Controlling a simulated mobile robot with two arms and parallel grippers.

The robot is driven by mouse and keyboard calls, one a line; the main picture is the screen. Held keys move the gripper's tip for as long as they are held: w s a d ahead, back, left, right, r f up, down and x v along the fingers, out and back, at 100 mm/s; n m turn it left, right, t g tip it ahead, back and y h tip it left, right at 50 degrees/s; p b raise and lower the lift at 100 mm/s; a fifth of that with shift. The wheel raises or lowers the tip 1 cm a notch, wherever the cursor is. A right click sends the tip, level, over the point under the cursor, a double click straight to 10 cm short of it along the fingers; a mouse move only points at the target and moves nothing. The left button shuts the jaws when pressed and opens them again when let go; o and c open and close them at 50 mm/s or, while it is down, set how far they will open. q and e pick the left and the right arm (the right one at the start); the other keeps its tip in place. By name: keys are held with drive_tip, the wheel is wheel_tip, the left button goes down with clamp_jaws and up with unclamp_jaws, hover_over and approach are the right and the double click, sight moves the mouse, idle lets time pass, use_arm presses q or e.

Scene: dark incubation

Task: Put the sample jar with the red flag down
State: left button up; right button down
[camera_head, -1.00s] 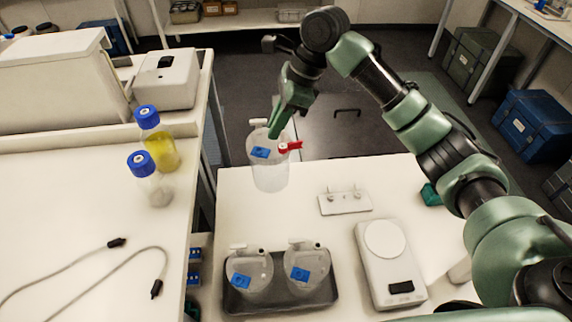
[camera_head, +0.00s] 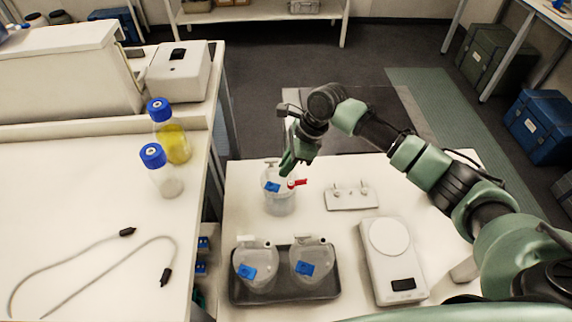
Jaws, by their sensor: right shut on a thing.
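The sample jar with the red flag (camera_head: 279,200) is a clear jar with a blue label and a red flag on its right side. It is upright at the back left part of the white table (camera_head: 440,200), behind the dark tray. Whether its base touches the table top I cannot tell. My right gripper (camera_head: 289,166) is shut on this jar at its top, and its fingers partly hide the lid. My left gripper is not in view.
A dark tray (camera_head: 285,297) holds two similar clear jars, the left one (camera_head: 254,268) and the right one (camera_head: 312,266). A white scale (camera_head: 390,250) and a small white plate with pegs (camera_head: 351,198) stand to the right. A bench with blue-capped bottles (camera_head: 171,142) is at the left.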

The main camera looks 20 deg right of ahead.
drive_tip(key=shift+w, duration=0.1)
drive_tip(key=c, duration=1.8)
unclamp_jaws()
drive_tip(key=shift+f, duration=0.25)
drive_tip(key=o, duration=0.3)
drive_tip(key=shift+r, duration=0.15)
drive_tip(key=shift+d+r, duration=0.2)
drive_tip(key=shift+r, duration=0.15)
drive_tip(key=b+v, duration=0.2)
drive_tip(key=v, duration=0.9)
drive_tip(key=shift+s+r, duration=0.15)
drive_tip(key=shift+s, duration=0.1)
